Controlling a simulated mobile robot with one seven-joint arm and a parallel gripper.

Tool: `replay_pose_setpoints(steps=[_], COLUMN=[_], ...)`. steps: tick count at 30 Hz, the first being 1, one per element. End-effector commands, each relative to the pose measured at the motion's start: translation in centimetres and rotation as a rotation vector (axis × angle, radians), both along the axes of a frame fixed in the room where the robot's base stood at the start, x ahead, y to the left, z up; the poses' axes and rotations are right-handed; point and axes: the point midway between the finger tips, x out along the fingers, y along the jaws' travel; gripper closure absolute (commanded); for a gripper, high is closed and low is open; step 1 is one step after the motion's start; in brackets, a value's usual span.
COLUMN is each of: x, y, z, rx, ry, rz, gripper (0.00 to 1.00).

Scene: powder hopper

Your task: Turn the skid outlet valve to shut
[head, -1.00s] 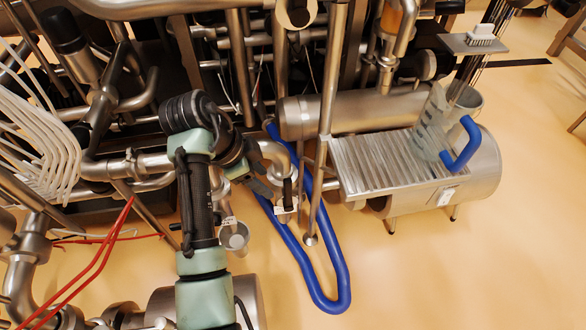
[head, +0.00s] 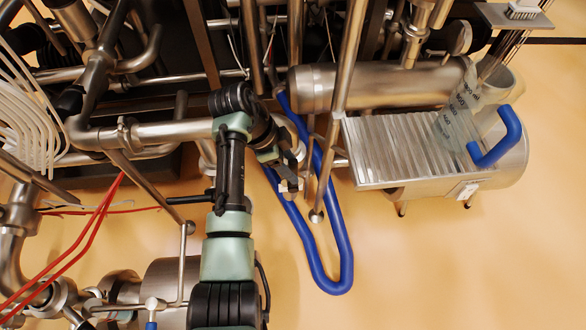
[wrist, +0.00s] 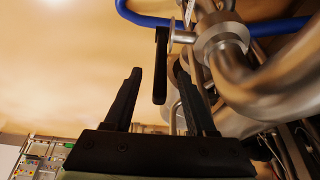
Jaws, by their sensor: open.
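The outlet valve has a black lever handle (wrist: 160,70), which hangs from a steel stem and collar (wrist: 220,38) on a bent steel pipe in the wrist view. My gripper (wrist: 157,68) is open, with one black finger on each side of the handle in that picture. The handle looks apart from both fingers; whether it lies at fingertip depth I cannot tell. In the head view my gripper (head: 286,160) is at the lower pipe run, beside the blue hose. There my gripper and arm mostly hide the valve, and the handle's angle is unclear.
A blue hose (head: 330,285) loops just right of my gripper, beside a thin steel post (head: 345,75). A ribbed steel platform (head: 385,150) and tank stand right. Steel pipes (head: 165,131) and red cables (head: 85,235) are left. The floor at lower right is clear.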

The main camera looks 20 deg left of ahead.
Motion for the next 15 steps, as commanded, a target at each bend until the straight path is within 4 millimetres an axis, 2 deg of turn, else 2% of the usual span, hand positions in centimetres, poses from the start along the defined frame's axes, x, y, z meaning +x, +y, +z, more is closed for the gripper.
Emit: replay_pose_setpoints(steps=[1, 6, 15], x=[0.1, 0.3, 0.3], y=[-0.3, -0.7, -0.7], z=[-0.8, -1.8, -1.9], rx=[-0.001, 0.001, 0.001], ry=[0.003, 0.001, 0.0], rz=[-0.001, 0.0, 0.0], gripper=[0.44, 0.44, 0.44])
